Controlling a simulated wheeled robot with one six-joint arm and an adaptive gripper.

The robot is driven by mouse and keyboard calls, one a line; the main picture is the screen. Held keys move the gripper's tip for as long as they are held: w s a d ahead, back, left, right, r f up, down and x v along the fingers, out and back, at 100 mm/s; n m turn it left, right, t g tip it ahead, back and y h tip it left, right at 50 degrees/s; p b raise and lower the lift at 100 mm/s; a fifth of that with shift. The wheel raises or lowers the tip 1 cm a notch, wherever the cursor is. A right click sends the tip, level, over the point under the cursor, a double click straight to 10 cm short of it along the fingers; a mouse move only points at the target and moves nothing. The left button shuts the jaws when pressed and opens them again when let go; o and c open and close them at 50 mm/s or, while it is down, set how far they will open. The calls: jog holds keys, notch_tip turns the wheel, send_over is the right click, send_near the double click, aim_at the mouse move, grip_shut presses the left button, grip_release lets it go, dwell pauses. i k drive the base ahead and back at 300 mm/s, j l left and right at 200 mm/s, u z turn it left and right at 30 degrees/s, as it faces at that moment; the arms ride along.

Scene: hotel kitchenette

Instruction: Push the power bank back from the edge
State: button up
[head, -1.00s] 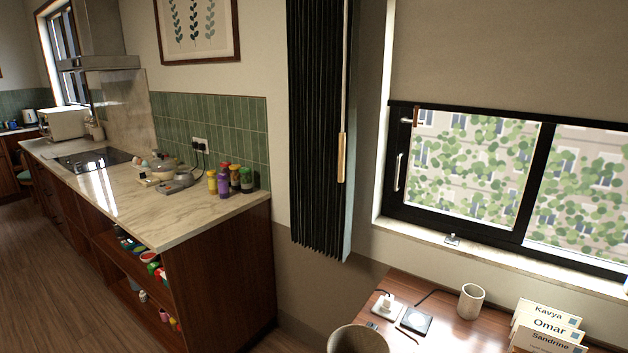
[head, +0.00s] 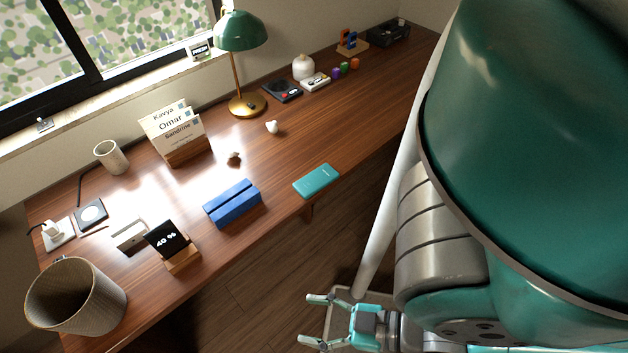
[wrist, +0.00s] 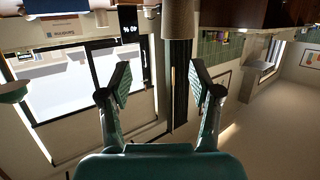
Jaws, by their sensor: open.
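The power bank (head: 317,180) is a flat teal slab lying at the front edge of the wooden desk (head: 285,160), in the middle of the head view. Its near side lies along the edge. My gripper (head: 313,320) is low at the bottom of the head view, in front of the desk and apart from the power bank. Its fingers are spread and empty. The wrist view shows the open fingers (wrist: 160,85) with nothing between them; I cannot make out the power bank there.
A blue block-like stand (head: 233,204) is left of the power bank. A small display reading 40 % (head: 172,246) and a woven bin (head: 76,296) are further left. A green lamp (head: 243,60) and card holder (head: 178,135) stand behind. The desk directly behind the power bank is clear.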

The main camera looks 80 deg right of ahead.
aim_at(310, 184)
jog(key=z, duration=0.55)
jog(key=i+j+z, duration=0.1)
jog(key=j+z, duration=1.2)
jog(key=k+j+z, duration=0.1)
jog(key=j+z, duration=0.3)
jog(key=j, duration=0.15)
jog(key=k+j+z, duration=0.15)
jog(key=j+z, duration=0.3)
jog(key=k+j+z, duration=0.2)
jog(key=j+z, duration=0.2)
jog(key=k+j+z, duration=0.25)
jog(key=z, duration=0.2)
